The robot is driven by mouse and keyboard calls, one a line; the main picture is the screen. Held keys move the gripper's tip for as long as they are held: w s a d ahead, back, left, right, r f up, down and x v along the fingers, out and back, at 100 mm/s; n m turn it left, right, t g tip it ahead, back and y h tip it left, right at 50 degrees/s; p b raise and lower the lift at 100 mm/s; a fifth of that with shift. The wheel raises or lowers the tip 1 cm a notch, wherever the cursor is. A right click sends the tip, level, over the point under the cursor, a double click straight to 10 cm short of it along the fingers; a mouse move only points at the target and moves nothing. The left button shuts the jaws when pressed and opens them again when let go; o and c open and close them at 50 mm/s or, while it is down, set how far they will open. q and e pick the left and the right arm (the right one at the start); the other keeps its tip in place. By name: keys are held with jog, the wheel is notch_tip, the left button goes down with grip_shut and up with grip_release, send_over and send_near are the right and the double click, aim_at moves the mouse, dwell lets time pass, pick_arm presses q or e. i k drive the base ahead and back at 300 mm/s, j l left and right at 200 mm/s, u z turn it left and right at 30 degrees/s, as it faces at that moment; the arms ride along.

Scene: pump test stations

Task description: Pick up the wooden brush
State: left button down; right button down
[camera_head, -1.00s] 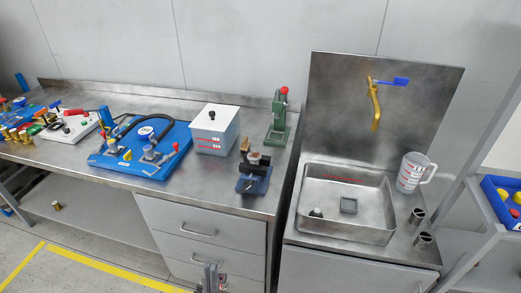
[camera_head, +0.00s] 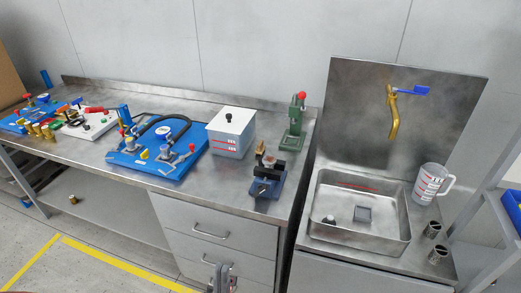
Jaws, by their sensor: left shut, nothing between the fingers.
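A small tan-brown piece (camera_head: 260,148) stands upright just behind the blue bench vise (camera_head: 267,180) on the steel bench; it may be the wooden brush, but it is too small to be sure. The vise partly hides its lower part. My left gripper (camera_head: 221,268) shows at the bottom edge, in front of the drawers and well below the bench top. It is shut and empty, far from the tan piece. My right gripper is out of view.
A blue pump board (camera_head: 152,165) lies to the left. A steel sink (camera_head: 358,239) is at the right, with a measuring jug (camera_head: 430,184) beside it. The drawer front (camera_head: 215,222) faces me.

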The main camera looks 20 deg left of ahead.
aim_at(259, 151)
jog(key=i+l+u, duration=0.1)
jog(key=i+u, duration=0.25)
jog(key=i, duration=0.2)
jog(key=i+l+u, duration=0.2)
jog(key=i+u, duration=0.15)
jog(key=i, duration=0.2)
